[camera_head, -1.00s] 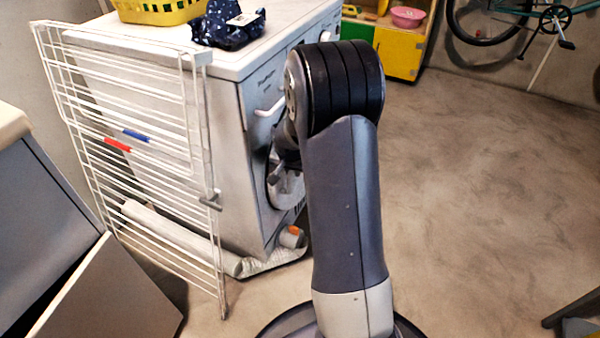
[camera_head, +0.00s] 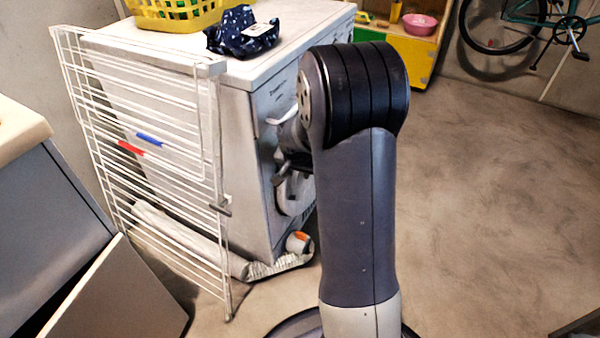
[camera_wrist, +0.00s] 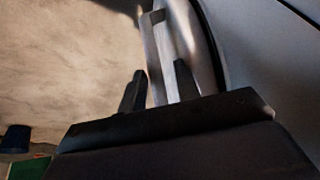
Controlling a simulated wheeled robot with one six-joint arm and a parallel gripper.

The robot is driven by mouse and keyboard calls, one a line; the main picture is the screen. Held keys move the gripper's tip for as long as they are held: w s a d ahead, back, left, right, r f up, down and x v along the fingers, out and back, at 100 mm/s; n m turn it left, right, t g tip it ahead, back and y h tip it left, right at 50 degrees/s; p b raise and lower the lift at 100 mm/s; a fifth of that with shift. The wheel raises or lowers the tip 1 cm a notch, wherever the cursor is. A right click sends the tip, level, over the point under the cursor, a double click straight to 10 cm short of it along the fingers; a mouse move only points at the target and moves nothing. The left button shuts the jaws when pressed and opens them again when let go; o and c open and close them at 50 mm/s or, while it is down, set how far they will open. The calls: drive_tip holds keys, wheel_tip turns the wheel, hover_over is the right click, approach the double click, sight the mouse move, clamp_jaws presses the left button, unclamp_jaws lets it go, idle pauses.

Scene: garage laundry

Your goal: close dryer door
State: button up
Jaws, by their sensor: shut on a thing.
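The white dryer (camera_head: 262,150) stands left of centre in the head view, its front turned to the right. Its round door (camera_head: 290,193) shows low on that front, partly hidden behind my arm, so how far it stands open is hard to tell. In the wrist view my gripper (camera_wrist: 158,88) has its two dark fingers on either side of a pale, silvery bar-like part of the door (camera_wrist: 160,45), and is shut on it. In the head view my gripper is mostly hidden by my arm, close to the door.
A white drying rack (camera_head: 222,190) leans along the dryer's left side. A yellow basket (camera_head: 175,18) and dark blue cloth (camera_head: 240,35) lie on top. A rolled white item (camera_head: 190,235) is on the floor. Open floor (camera_head: 490,190) spreads to the right.

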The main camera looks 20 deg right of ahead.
sight(302, 175)
drive_tip(key=p+v, duration=0.1)
drive_tip(key=v, duration=0.5)
drive_tip(key=shift+s+r+p, duration=0.2)
drive_tip(key=shift+r+p, duration=0.1)
drive_tip(key=shift+p, duration=0.05)
drive_tip(key=b+x, duration=0.4)
drive_tip(key=x, duration=0.7)
drive_tip(key=shift+f, duration=0.2)
drive_tip(key=shift+s+d+r, duration=0.15)
drive_tip(key=shift+d+r, duration=0.1)
drive_tip(key=shift+s+d, duration=0.2)
drive_tip(key=shift+s, duration=0.05)
